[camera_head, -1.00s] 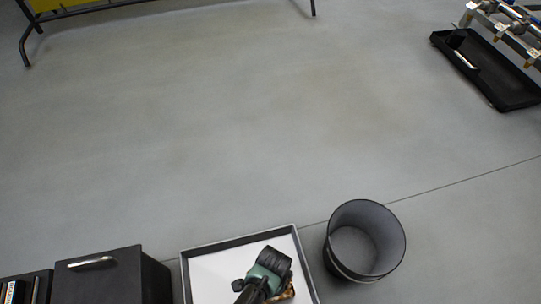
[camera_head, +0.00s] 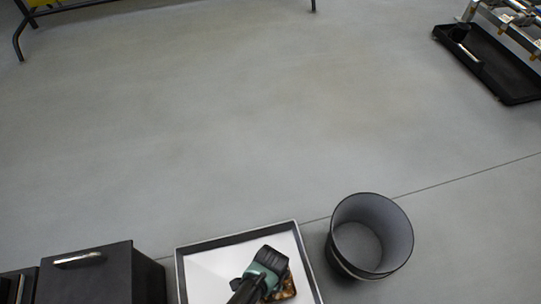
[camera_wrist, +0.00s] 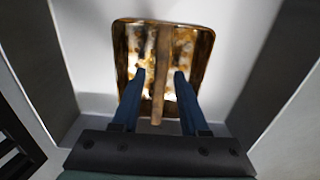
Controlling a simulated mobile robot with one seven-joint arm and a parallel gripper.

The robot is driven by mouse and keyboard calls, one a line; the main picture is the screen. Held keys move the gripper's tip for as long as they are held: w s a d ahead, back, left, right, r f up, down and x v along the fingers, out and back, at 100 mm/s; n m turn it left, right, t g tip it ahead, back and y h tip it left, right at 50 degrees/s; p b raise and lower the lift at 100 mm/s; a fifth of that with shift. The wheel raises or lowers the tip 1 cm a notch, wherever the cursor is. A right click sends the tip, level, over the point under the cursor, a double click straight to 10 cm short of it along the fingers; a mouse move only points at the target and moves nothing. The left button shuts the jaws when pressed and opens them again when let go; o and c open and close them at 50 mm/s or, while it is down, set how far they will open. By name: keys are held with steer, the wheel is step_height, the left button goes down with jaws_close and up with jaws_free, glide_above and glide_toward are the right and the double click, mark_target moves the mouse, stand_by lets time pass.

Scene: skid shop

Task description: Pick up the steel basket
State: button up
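The steel basket (camera_wrist: 128,45) shows in the wrist view as a small rounded rectangle with a shiny, mottled brown and gold surface. A brown bar-like handle (camera_wrist: 160,60) runs across its middle. In the head view only a brown edge of the basket (camera_head: 290,287) shows beside my gripper, which hides the rest. It lies inside a white-floored tray with dark walls (camera_head: 215,242). My gripper (camera_wrist: 160,78) is open over the basket, one blue finger on each side of the handle. Narrow gaps show between fingers and handle; I cannot tell how deep the fingertips reach.
The tray's walls rise on both sides of my gripper in the wrist view. A dark round bin (camera_head: 370,236) stands right of the tray. A black cabinet (camera_head: 90,280) with a metal handle stands to the left. A black tray (camera_head: 490,65) lies far right. The floor beyond is clear.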

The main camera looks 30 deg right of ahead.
jaws_close()
step_height(320, 180, up, 18)
steer(key=p, duration=1.4)
steer(key=shift+p, duration=0.35)
